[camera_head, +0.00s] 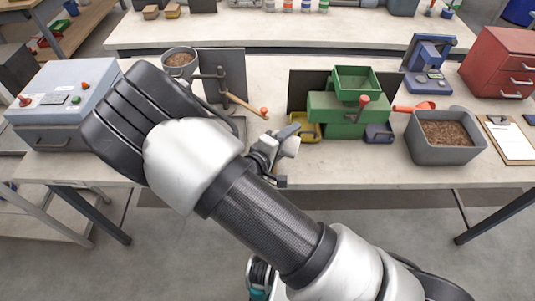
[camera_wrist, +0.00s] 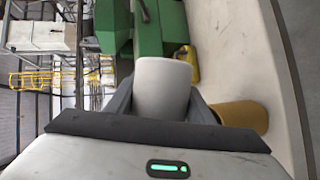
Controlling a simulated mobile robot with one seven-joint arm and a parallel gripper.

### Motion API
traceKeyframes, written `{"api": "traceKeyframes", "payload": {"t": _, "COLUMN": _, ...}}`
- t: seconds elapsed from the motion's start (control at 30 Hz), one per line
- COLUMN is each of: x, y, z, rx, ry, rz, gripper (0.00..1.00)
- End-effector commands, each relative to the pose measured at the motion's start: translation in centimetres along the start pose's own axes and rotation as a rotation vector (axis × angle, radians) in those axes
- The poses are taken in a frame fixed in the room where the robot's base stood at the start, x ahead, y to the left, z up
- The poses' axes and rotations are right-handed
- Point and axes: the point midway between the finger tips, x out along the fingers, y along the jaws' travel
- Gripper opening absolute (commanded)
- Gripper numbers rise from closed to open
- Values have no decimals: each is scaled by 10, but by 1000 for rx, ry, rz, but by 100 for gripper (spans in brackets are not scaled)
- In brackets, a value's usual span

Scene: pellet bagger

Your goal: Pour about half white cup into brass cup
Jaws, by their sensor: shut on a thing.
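My gripper (camera_wrist: 160,98) is shut on the white cup (camera_wrist: 163,85), which sits between the two fingers in the wrist view. In the head view the white cup (camera_head: 290,147) shows small beside my gripper (camera_head: 268,152), above the bench's front part; it looks tilted. Its contents cannot be seen. The brass cup (camera_wrist: 243,115) is just right of the white cup in the wrist view, partly behind the right finger. Its opening is not clear, and it is hidden behind my arm in the head view. I cannot tell whether the cups touch.
A green machine (camera_head: 348,115) with a yellow tray (camera_head: 303,128) and a blue tray (camera_head: 379,133) stands close by. A grey sealer (camera_head: 66,105) stands left.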

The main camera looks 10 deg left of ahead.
Motion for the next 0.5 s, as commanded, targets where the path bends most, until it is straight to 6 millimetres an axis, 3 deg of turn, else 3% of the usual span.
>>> {"api": "traceKeyframes", "payload": {"t": 0.5, "x": -1, "y": 2, "z": -1, "rx": -30, "ry": -9, "rz": 13, "gripper": 23}}
